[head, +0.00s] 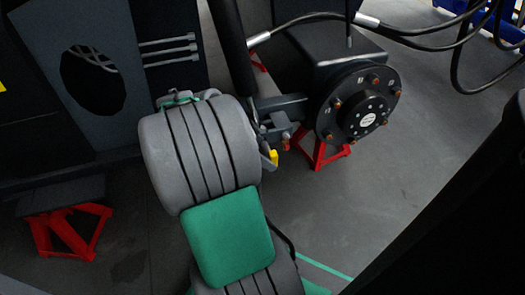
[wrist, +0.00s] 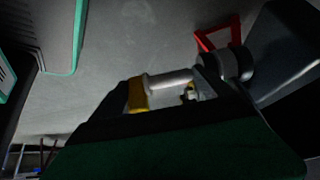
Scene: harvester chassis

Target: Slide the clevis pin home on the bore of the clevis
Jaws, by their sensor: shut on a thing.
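The clevis pin is a pale silver cylinder (wrist: 170,80) in the wrist view, with a yellow piece (wrist: 138,98) at its left end. My gripper (wrist: 163,84) is shut on the pin between dark fingers. In the head view my arm hides most of the gripper, and the yellow piece (head: 273,157) shows just past it. The clevis (head: 282,133) appears as small grey metal parts beside the wheel hub. In the wrist view a small bright metal part (wrist: 190,93) shows below the pin's right end. I cannot tell whether the pin tip is in the bore.
A round black hub (head: 358,103) with copper-coloured bolts stands to the right, above a red stand (head: 318,150). Black hoses (head: 420,38) hang at the top right. Another red stand (head: 68,232) is at the left. Open grey floor (head: 400,165) lies to the right.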

